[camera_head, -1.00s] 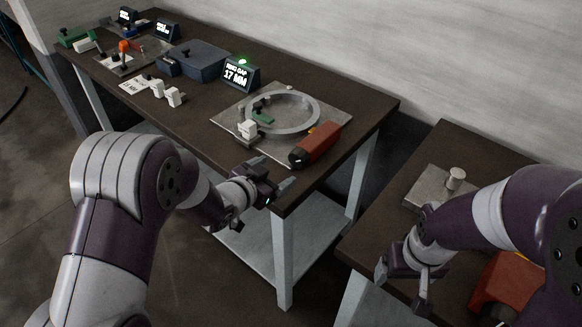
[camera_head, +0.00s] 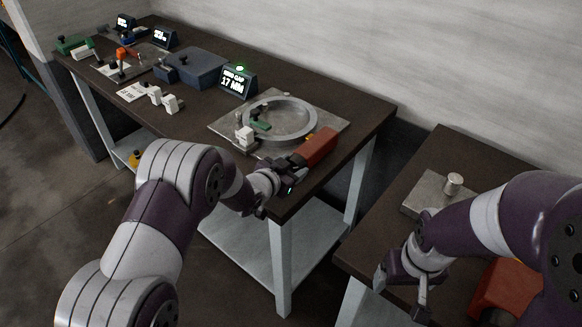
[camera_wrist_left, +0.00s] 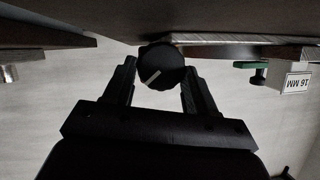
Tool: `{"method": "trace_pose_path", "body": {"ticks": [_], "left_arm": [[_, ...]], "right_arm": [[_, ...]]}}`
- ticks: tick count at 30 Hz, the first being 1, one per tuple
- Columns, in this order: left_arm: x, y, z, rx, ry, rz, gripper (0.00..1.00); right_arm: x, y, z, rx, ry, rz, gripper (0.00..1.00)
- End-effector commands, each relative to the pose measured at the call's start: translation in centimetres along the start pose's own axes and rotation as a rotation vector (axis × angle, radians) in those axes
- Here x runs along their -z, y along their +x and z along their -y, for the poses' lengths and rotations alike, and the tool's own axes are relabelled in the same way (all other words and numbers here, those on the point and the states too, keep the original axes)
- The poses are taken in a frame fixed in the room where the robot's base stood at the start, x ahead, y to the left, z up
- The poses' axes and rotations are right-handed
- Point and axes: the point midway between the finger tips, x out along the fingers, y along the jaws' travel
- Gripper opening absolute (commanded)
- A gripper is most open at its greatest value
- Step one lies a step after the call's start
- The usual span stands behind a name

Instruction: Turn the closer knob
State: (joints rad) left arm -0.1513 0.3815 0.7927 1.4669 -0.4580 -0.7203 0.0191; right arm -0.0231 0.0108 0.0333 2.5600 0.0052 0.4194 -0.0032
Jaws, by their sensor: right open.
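The closer knob is a round black knob with a white line on its face, in the left wrist view (camera_wrist_left: 161,67). It is on the near end of an orange-red housing (camera_head: 317,148) at the table's front right corner. My left gripper (camera_head: 293,178) is at that end and hides the knob in the head view. In the wrist view its fingers (camera_wrist_left: 159,85) are apart, one on each side of the knob; contact is not clear. My right gripper (camera_head: 401,291) is open and empty, over the edge of the right table.
A metal plate with a ring (camera_head: 225,124) lies behind the housing. A lit display (camera_head: 237,81) reads 17 MM. A blue box (camera_head: 196,66) and white blocks stand further left. The right table has a metal block with a peg (camera_head: 453,184) and another orange-red housing (camera_head: 505,287).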

Motion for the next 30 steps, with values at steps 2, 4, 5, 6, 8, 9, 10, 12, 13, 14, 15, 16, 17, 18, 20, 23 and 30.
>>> {"method": "trace_pose_path", "body": {"ticks": [2,4,5,6,8,9,10,12,13,14,15,16,17,18,20,23,30], "left_arm": [[0.1,0.0,0.1,0.0,-0.004,0.0,0.26],[0.5,-0.2,0.2,-0.013,-0.035,0.003,0.26],[0.6,-0.2,0.3,-0.025,-0.06,0.006,0.26],[0.9,-0.3,0.5,-0.044,-0.103,0.01,0.26],[0.9,-0.4,0.6,-0.074,-0.176,0.017,0.26],[0.8,-0.3,0.6,-0.094,-0.22,0.021,0.26],[0.8,-0.3,0.7,-0.107,-0.25,0.023,0.26],[0.5,-0.2,0.7,-0.131,-0.306,0.026,0.26],[0.4,-0.1,0.7,-0.138,-0.321,0.027,0.26],[0.3,-0.1,0.6,-0.143,-0.333,0.028,0.26],[0.2,0.0,0.6,-0.147,-0.342,0.028,0.26],[0.1,0.0,0.6,-0.148,-0.345,0.028,0.26],[0.1,0.1,0.6,-0.148,-0.346,0.028,0.26],[0.0,0.1,0.6,-0.148,-0.345,0.027,0.26],[0.0,0.1,0.6,-0.148,-0.345,0.027,0.26],[0.1,0.1,0.6,-0.147,-0.344,0.026,0.6],[0.0,0.1,0.6,-0.147,-0.343,0.027,0.82]], "right_arm": [[0.0,-0.1,0.0,0.0,0.0,0.0,0.82],[0.1,-1.1,0.0,0.0,0.0,0.0,0.82],[0.2,-1.7,0.0,0.0,0.0,0.0,0.82],[0.3,-2.6,0.0,0.0,0.0,0.0,0.82],[0.5,-3.9,0.0,0.0,0.0,0.0,0.82],[0.6,-4.5,0.0,0.0,0.0,-0.001,0.82],[0.6,-4.8,0.0,0.0,0.0,-0.001,0.82],[0.7,-5.3,0.0,0.0,0.0,0.0,0.82],[0.7,-5.4,0.0,0.0,0.0,0.0,0.82],[0.7,-5.4,0.0,0.0,0.0,0.0,0.82],[0.6,-5.3,0.0,0.0,0.0,0.0,0.82],[0.6,-5.3,0.0,0.0,0.0,0.0,0.82],[0.6,-5.2,0.0,0.0,0.0,0.0,0.82],[0.6,-5.1,0.0,0.0,0.0,0.0,0.82],[0.6,-5.1,0.0,0.0,0.0,0.0,0.82],[0.6,-5.1,0.0,0.0,0.0,0.0,0.82],[0.6,-5.1,0.0,0.0,0.0,0.0,0.82]]}}
